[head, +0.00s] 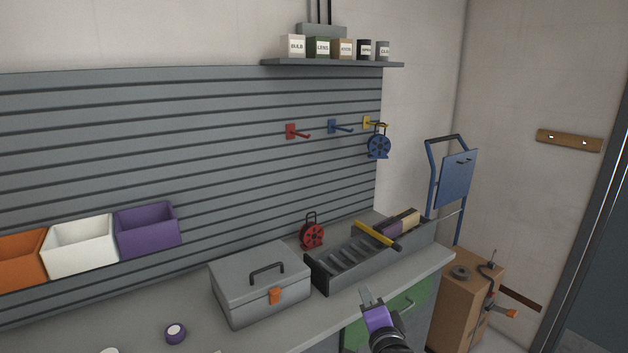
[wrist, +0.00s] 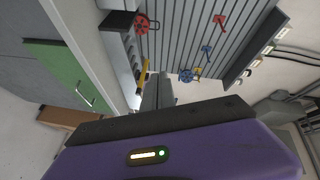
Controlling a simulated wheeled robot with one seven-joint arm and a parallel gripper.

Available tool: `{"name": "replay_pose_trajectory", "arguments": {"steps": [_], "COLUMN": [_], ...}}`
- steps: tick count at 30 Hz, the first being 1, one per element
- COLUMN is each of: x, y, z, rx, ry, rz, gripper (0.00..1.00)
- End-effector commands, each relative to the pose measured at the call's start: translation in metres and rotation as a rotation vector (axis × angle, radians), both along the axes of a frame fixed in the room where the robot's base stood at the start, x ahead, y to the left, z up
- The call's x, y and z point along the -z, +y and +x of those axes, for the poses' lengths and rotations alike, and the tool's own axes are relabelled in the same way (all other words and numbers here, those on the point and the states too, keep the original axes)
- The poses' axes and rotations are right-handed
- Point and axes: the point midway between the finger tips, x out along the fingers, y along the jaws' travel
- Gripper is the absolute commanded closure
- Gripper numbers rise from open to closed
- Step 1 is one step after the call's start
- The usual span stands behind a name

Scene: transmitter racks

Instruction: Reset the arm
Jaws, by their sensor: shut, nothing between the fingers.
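My gripper (head: 368,297) shows at the lower middle of the head view, in front of the counter edge and the green drawer front. It has a purple body and grey fingers, and the fingers are shut and empty. In the wrist view its purple body fills the bottom, and the fingers (wrist: 158,92) point away toward the slatted wall. The gripper is apart from everything around it. Part of my dark arm shows below it in the head view.
The counter (head: 190,320) holds a grey toolbox (head: 258,285), a dark divided tray (head: 350,262), a red reel (head: 312,233) and a purple tape roll (head: 175,333). A blue reel (head: 378,146) hangs on the slatted wall. A cardboard box (head: 462,300) and a blue hand truck (head: 455,180) stand right.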

Motion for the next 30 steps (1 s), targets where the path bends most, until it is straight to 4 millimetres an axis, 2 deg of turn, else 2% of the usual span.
{"name": "replay_pose_trajectory", "arguments": {"steps": [1, 3, 8, 12, 21, 30], "x": [0.013, 0.021, 0.038, 0.049, 0.059, 0.051], "y": [-0.013, -0.027, -0.050, -0.064, -0.076, -0.077], "z": [-0.021, -0.048, -0.113, -0.172, -0.301, -0.418], "rx": [0.004, 0.010, 0.016, 0.017, 0.001, -0.029], "ry": [-0.027, -0.069, -0.143, -0.190, -0.240, -0.213], "rz": [-0.101, -0.237, -0.516, -0.728, -1.071, -1.258], "gripper": [1.00, 1.00, 1.00, 1.00, 1.00, 1.00]}}
